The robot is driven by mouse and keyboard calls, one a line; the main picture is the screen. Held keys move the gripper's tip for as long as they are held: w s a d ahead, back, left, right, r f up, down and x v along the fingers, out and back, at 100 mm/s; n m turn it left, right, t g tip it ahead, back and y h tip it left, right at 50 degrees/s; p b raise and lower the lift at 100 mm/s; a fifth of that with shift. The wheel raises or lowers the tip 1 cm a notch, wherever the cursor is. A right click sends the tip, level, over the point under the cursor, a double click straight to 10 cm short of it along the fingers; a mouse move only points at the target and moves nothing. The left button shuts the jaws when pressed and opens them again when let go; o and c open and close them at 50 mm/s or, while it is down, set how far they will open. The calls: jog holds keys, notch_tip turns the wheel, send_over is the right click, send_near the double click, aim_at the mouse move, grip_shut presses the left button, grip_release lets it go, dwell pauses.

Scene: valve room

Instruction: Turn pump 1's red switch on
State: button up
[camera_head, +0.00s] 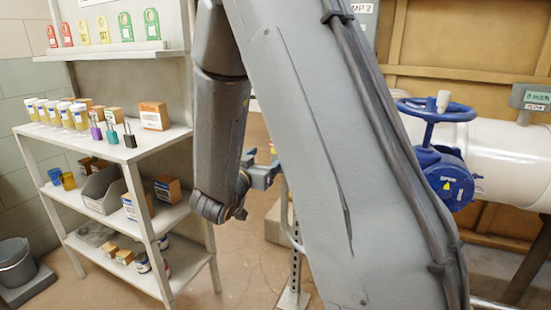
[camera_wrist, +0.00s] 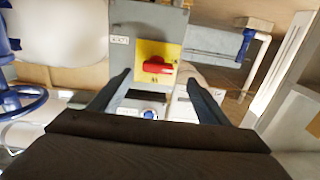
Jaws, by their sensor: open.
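A red switch (camera_wrist: 157,66) sits on a yellow plate (camera_wrist: 143,49) on the front of a grey box (camera_wrist: 125,18) in the wrist view. Its handle lies roughly level across the plate. A small white label on the box is too small to read. My gripper (camera_wrist: 159,77) is open and empty, with its fingers on either side of the switch in the picture; they appear apart from it. In the head view my gripper (camera_head: 265,172) shows small beyond my arm. The red switch is hidden behind my arm there.
A blue handwheel valve (camera_head: 436,110) on a white pipe (camera_head: 505,150) stands at the right. A shelf rack (camera_head: 165,140) with jars, padlocks and boxes stands at the left. A grey bucket (camera_head: 15,265) is at the far left. Some floor (camera_head: 245,265) between rack and arm is clear.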

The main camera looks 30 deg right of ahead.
jog(key=x, duration=0.7)
jog(key=shift+d, duration=0.45)
jog(key=shift+r, duration=0.1)
jog(key=c, duration=1.1)
jog(key=shift+o, duration=0.2)
